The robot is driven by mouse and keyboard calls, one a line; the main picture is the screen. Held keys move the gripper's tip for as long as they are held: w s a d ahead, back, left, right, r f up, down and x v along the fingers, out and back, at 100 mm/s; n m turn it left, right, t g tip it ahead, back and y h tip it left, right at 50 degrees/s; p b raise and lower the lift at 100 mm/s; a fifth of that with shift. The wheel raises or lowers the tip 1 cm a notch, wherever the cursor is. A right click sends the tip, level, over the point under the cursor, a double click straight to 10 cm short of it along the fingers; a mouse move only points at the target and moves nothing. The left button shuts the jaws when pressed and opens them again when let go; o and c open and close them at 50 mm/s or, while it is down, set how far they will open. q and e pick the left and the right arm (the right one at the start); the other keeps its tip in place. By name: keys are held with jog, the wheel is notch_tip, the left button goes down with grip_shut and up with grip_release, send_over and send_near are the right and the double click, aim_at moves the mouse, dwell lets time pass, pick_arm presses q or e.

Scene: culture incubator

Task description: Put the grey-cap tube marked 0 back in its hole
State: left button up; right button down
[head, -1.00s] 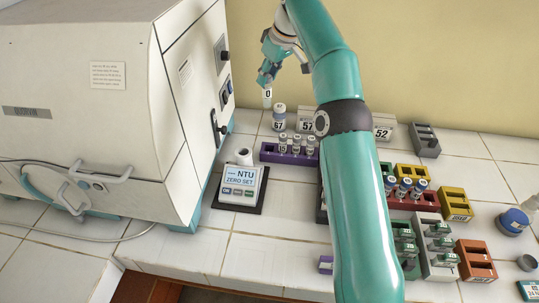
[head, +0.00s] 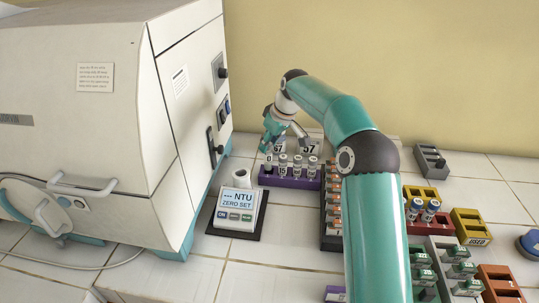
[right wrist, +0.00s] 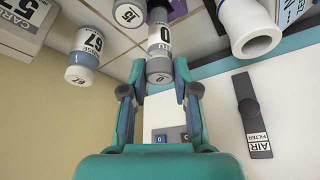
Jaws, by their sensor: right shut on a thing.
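The grey-cap tube marked 0 (head: 268,161) is upright at the left end of the purple rack (head: 290,183). My right gripper (head: 273,143) is shut on it from above, near the cap. In the right wrist view the tube (right wrist: 162,42) shows between my right fingers (right wrist: 158,72), cap towards the camera and far end towards the rack. I cannot tell how far the tube's lower end is inside the hole. Several other tubes stand in the rack, one marked 15 (right wrist: 130,13) beside it. My left gripper is not in view.
The NTU meter (head: 238,210) is in front, left of the rack. The white incubator (head: 100,120) stands close on the left. Coloured racks (head: 466,224) fill the right side.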

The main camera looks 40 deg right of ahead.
aim_at(270, 149)
jog(key=shift+f, duration=1.8)
jog(key=shift+f+b, duration=0.3)
jog(key=shift+f, duration=0.05)
jog(key=c, duration=0.9)
grip_release()
jog(key=shift+r, duration=0.1)
jog(key=shift+s+r, duration=0.1)
jog(key=shift+r, duration=0.4)
jog(key=v, duration=1.1)
jog(key=shift+s+r+p, duration=0.15)
jog(key=shift+r+p, duration=0.05)
jog(key=shift+p, duration=0.1)
